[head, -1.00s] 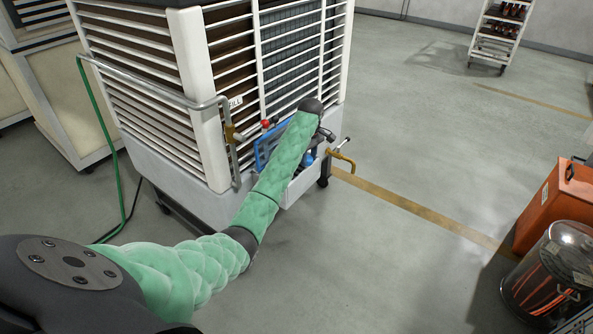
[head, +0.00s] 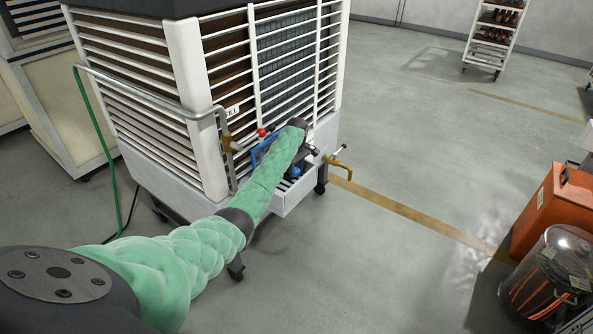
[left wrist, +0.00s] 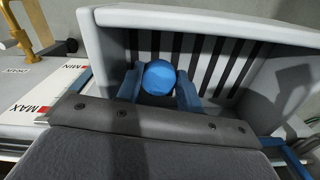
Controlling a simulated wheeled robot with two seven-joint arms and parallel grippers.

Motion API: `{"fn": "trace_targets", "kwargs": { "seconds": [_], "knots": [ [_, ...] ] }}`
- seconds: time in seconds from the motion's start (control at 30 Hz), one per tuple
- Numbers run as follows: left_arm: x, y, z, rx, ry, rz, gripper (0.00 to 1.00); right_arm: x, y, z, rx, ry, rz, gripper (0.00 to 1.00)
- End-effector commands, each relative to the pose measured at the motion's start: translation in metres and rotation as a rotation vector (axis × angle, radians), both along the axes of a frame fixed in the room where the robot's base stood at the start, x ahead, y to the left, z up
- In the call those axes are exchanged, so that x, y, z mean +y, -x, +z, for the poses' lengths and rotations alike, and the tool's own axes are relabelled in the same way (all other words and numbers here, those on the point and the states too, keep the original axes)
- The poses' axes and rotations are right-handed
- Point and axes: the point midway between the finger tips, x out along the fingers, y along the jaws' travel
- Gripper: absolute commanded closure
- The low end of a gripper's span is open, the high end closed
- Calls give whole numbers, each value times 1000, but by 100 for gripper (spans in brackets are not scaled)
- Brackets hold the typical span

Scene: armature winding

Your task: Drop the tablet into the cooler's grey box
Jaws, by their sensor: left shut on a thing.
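The tablet is a round blue piece (left wrist: 160,78) between the two blue fingers of my left gripper (left wrist: 159,90) in the left wrist view. The gripper is shut on it. The cooler's grey box (left wrist: 115,17) lies behind and around the fingers there, with dark slots in its wall. In the head view the cooler (head: 206,110) is a white slatted cabinet. The open grey box (head: 293,200) juts from its lower front corner. My left gripper (head: 294,172) is over the box's opening, partly hidden by my green-sleeved arm. My right gripper is not in view.
A brass-coloured tap (head: 338,165) sticks out right of the box. A grey pipe (head: 150,93) and green hose (head: 96,125) run along the cooler's left side. An orange case (head: 548,205) and a clear drum (head: 555,280) stand at right. The floor between is clear.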

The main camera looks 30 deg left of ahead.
Motion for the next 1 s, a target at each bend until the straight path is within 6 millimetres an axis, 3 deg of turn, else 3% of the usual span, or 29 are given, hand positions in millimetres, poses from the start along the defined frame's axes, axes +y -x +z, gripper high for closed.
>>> {"fn": "trace_targets", "kwargs": {
  "seconds": [0.9, 0.93, 1.0],
  "knots": [
    [0, 0, -19, -2, 0, -1, 86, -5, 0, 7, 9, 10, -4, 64],
    [0, 0, -19, -2, 0, -1, 62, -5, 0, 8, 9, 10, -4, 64],
    [0, 0, -19, -1, -1, -1, 54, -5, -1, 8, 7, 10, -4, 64]
  ]
}}
